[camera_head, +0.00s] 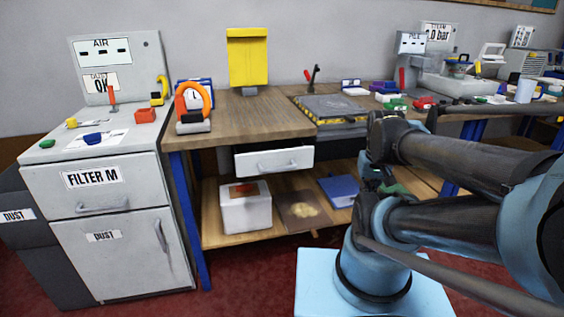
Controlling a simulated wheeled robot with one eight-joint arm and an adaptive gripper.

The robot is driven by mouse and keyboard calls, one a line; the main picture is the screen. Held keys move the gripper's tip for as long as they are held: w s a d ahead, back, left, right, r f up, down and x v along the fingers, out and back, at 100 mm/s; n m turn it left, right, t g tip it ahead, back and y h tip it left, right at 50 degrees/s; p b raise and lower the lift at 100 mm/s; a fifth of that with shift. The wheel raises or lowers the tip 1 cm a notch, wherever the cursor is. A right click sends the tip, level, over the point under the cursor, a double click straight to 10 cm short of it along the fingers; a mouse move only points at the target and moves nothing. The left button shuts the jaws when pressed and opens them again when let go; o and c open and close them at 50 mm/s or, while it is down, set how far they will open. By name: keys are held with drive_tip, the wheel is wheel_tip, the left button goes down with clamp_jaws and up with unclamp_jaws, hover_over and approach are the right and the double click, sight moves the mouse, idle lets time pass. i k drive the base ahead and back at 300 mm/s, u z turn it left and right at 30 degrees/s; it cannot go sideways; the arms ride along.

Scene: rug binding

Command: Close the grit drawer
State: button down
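A white drawer (273,162) with a small handle hangs under the front of the wooden workbench. It is the likely grit drawer, though I can read no label on it. Its front stands out a little from under the bench top, with a dark gap above it, so it appears partly open. My arm reaches in from the right, and its dark wrist end (384,140) is right of the drawer and apart from it. My gripper's fingers cannot be made out against the arm links, so whether it is open or shut is unclear.
A grey cabinet (110,220) labelled FILTER M and DUST stands at left, with its own drawer and door. The workbench (240,125) holds an orange ring tool and a yellow panel. A white box (245,212) and a blue item (339,190) sit on the lower shelf. Red floor lies in front.

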sight(251, 160)
drive_tip(key=z, duration=2.2)
drive_tip(key=i, duration=1.15)
drive_tip(key=u, duration=3)
